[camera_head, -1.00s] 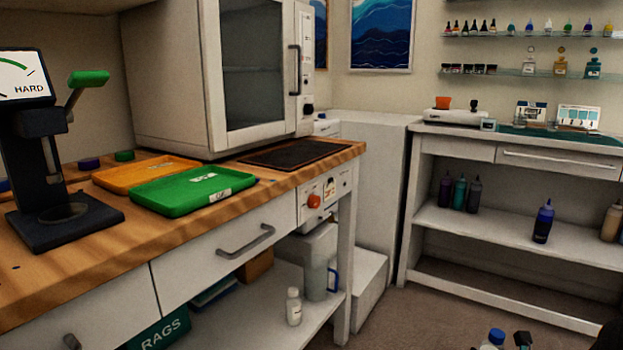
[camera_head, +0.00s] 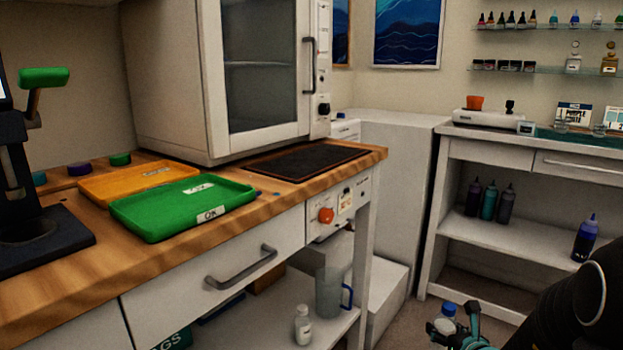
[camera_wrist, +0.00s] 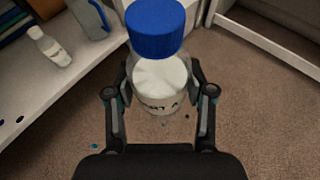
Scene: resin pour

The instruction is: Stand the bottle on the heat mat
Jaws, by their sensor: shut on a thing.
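The bottle (camera_wrist: 160,82) has a blue cap and a clear body with a white label. In the wrist view it sits between the two fingers of my gripper (camera_wrist: 160,105), which is shut on it, and it is held above the carpet. In the head view my gripper (camera_head: 457,330) and the bottle's blue cap (camera_head: 448,310) show at the bottom right edge, low and apart from the bench. The heat mat (camera_head: 305,160) is a dark, flat rectangle on the right end of the wooden bench, in front of the oven, with nothing on it.
A green tray (camera_head: 150,222) and an orange tray (camera_head: 95,190) lie left of the mat. The white oven (camera_head: 170,90) stands behind. A jug (camera_head: 328,290) and small white bottle (camera_head: 303,325) stand on the lower shelf. Right shelving (camera_head: 490,235) holds bottles.

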